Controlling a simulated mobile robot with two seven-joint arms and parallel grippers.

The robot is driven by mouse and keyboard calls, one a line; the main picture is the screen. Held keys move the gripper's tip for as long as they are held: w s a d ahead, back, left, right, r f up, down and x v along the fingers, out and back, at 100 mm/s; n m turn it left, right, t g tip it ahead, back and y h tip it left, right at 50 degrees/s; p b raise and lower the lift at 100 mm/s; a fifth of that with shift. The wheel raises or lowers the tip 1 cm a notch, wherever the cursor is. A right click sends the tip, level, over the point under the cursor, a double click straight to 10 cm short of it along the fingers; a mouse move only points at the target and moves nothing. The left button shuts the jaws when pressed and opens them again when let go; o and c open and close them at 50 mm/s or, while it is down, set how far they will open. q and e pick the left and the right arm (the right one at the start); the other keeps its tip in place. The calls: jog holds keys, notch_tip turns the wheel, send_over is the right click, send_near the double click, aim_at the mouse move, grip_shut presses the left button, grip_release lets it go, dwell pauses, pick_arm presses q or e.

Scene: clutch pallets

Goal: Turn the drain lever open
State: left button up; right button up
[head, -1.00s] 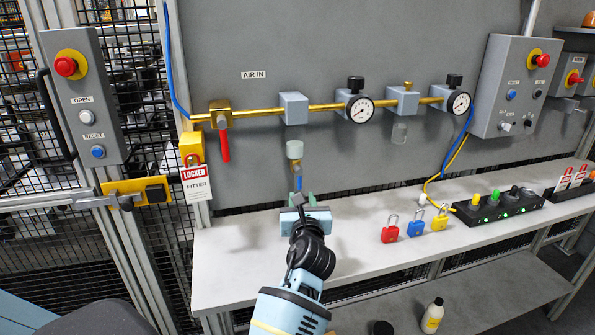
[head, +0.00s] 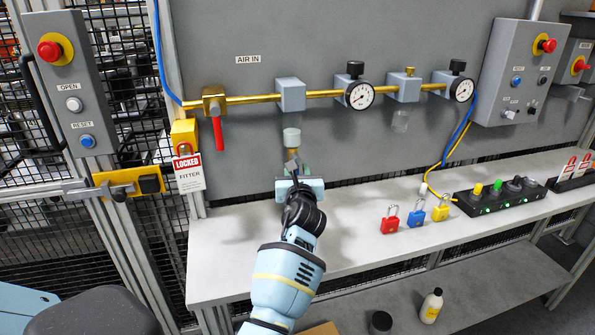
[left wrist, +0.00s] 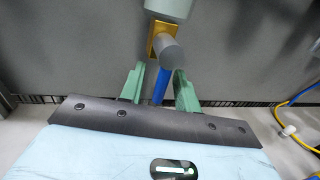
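The drain lever shows in the left wrist view as a blue handle (left wrist: 161,86) hanging down from a grey round hub (left wrist: 168,51) on a brass fitting. In the head view the grey hub (head: 292,166) sits below the pale drain bowl (head: 291,138); the blue handle is mostly hidden by my gripper. My left gripper (left wrist: 160,71) is open, its green fingers on either side of the blue handle, with gaps visible on both sides. It also shows in the head view (head: 294,173). My right gripper is in neither view.
A red valve handle (head: 218,134) and a padlock with a LOCKED tag (head: 189,172) are to the left. Red, blue and yellow padlocks (head: 390,222) stand on the white bench (head: 240,245) to the right. A brass pipe with gauges (head: 360,95) runs above.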

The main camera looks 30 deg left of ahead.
pick_arm(q)
jog(key=shift+w+a, duration=0.3)
jog(key=shift+w, duration=0.05)
grip_shut()
